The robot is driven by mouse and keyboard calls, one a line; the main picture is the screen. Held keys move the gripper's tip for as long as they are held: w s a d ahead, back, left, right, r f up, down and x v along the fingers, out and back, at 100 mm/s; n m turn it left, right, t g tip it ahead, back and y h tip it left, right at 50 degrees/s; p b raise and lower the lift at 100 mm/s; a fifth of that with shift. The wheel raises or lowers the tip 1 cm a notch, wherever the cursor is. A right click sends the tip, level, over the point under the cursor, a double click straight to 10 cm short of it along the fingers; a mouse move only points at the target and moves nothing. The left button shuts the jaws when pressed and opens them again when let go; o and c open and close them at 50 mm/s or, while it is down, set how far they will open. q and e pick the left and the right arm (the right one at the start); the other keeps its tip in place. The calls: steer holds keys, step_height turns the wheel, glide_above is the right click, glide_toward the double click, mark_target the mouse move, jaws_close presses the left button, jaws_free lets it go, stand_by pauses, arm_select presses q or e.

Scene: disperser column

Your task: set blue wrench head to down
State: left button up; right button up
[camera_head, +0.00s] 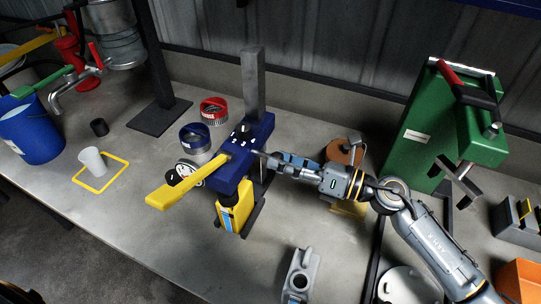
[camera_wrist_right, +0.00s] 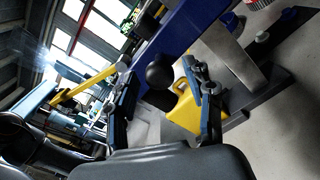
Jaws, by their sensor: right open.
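The blue head (camera_head: 250,143) sits on an upright grey column (camera_head: 253,80), with a long yellow bar (camera_head: 185,185) reaching out to the front left. The blue body (camera_wrist_right: 185,28) and yellow part (camera_wrist_right: 187,104) show behind. My left gripper is not in view.
A green machine (camera_head: 415,135) with a red-handled lever stands at right. A white cup (camera_head: 93,161) and blue bucket (camera_head: 32,132) stand further left. The front left bench is mostly clear.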

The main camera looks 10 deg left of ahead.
steer(key=s+d, duration=0.1)
steer(key=d, duration=0.7)
steer(key=shift+s, duration=0.3)
